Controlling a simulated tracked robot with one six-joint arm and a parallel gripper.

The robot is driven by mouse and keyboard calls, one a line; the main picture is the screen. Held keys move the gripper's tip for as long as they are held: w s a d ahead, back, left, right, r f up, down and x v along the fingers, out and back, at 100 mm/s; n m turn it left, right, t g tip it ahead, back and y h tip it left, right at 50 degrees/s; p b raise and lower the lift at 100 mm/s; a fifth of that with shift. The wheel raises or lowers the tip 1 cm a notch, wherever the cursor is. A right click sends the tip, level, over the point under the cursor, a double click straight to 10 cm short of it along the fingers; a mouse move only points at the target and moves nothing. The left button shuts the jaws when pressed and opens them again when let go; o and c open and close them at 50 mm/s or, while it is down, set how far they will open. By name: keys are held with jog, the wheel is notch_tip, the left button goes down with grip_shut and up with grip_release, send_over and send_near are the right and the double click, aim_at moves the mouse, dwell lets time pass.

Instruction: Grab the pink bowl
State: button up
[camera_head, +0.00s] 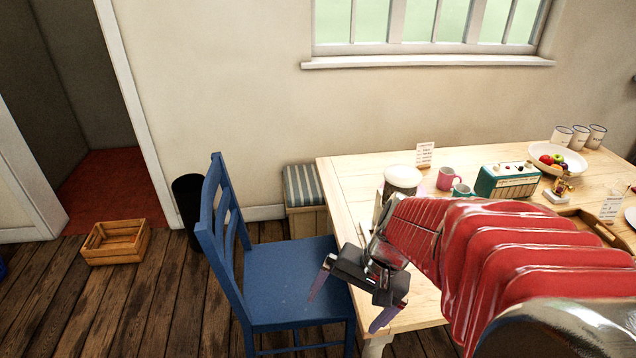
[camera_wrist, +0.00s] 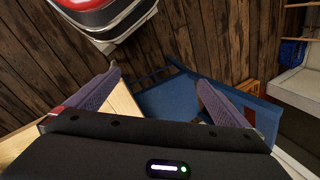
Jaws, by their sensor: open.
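I cannot make out a pink bowl in either view; my red arm hides part of the table (camera_head: 345,185). A pink mug (camera_head: 447,180) stands on the table, next to a green mug (camera_head: 462,190). A white bowl with fruit (camera_head: 571,157) stands at the back right of the table. My gripper (camera_head: 350,302) is open and empty, at the table's left front edge beside the blue chair. In the wrist view its two fingers (camera_wrist: 158,78) are spread, with the floor and the chair beyond them.
A blue chair (camera_head: 285,275) stands left of the table. A white round container (camera_head: 403,177), a small card (camera_head: 424,155), a green radio (camera_head: 507,181) and several white cups stand on the table. A wooden crate (camera_head: 116,242) lies on the open floor at left.

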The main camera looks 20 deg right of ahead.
jog(key=w+d+f+m+t, duration=0.3)
jog(key=d+m, duration=0.3)
jog(key=m, duration=0.1)
jog(key=w+d+f+m+t, duration=0.3)
jog(key=d+m, duration=0.3)
jog(key=m, duration=0.2)
jog(key=w+d+f+m+t, duration=0.3)
jog(key=d+f+m+t, duration=0.1)
jog(key=d+m, duration=0.3)
jog(key=shift+w+d+f, duration=0.1)
jog(key=shift+w+f, duration=0.2)
jog(key=d+m+h, duration=0.1)
jog(key=d+m, duration=0.1)
jog(key=d, duration=0.1)
jog(key=d+m+t+h, duration=0.1)
jog(key=d+m+h, duration=0.1)
jog(key=d, duration=0.1)
jog(key=d+m+h, duration=0.2)
jog(key=d, duration=0.1)
jog(key=shift+w+d+f+m, duration=0.15)
jog(key=shift+d+m, duration=0.1)
jog(key=shift+m, duration=0.15)
jog(key=shift+w, duration=0.1)
jog(key=x, duration=0.7)
jog(key=shift+w+f, duration=0.1)
jog(key=shift+w, duration=0.25)
jog(key=shift+w+d+f, duration=0.1)
jog(key=shift+w, duration=0.25)
